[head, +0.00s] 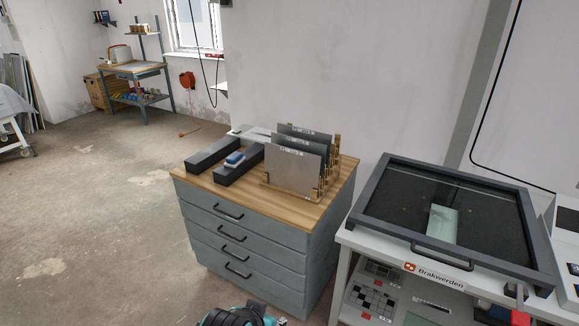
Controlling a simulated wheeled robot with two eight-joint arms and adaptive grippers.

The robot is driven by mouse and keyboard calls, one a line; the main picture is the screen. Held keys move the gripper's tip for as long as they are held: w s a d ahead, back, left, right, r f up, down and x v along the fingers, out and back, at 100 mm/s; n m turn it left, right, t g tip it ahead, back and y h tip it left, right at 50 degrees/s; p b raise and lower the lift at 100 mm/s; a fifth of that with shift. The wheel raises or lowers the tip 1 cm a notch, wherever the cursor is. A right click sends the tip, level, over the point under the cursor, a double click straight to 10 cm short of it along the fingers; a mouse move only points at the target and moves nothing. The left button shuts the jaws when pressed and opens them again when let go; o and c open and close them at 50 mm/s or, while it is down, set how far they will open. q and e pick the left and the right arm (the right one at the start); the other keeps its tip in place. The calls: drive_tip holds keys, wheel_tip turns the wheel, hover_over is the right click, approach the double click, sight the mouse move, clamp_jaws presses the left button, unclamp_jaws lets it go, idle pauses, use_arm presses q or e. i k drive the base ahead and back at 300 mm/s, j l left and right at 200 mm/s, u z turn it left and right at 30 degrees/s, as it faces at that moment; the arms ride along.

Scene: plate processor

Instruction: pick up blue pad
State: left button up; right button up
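The blue pad (235,158) is small, with a blue top and a pale lower edge. It lies on the nearer of two long dark blocks (227,174) on the wooden top of a grey drawer cabinet (218,193). Nothing touches it from above. A dark rounded part with teal bits shows at the bottom edge of the head view, well below and apart from the pad; it may be part of my arm. No fingertips of either gripper show.
Upright metal plates (293,168) stand in a wooden rack right of the pad. A second dark block (207,157) lies behind left. A glass-lidded machine (446,221) stands at the right. The floor (100,230) left of the cabinet is clear.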

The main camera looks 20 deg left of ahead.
sight(236, 158)
drive_tip(key=i+j, duration=0.2)
drive_tip(key=j, duration=0.15)
drive_tip(key=i+j+z, duration=0.1)
drive_tip(key=j, duration=0.2)
drive_tip(key=i+j, duration=0.4)
drive_tip(key=j, duration=0.3)
drive_tip(key=i+j+z, duration=0.1)
drive_tip(key=j, duration=0.25)
drive_tip(key=i+j, duration=0.25)
drive_tip(key=j+z, duration=0.05)
drive_tip(key=j, duration=0.05)
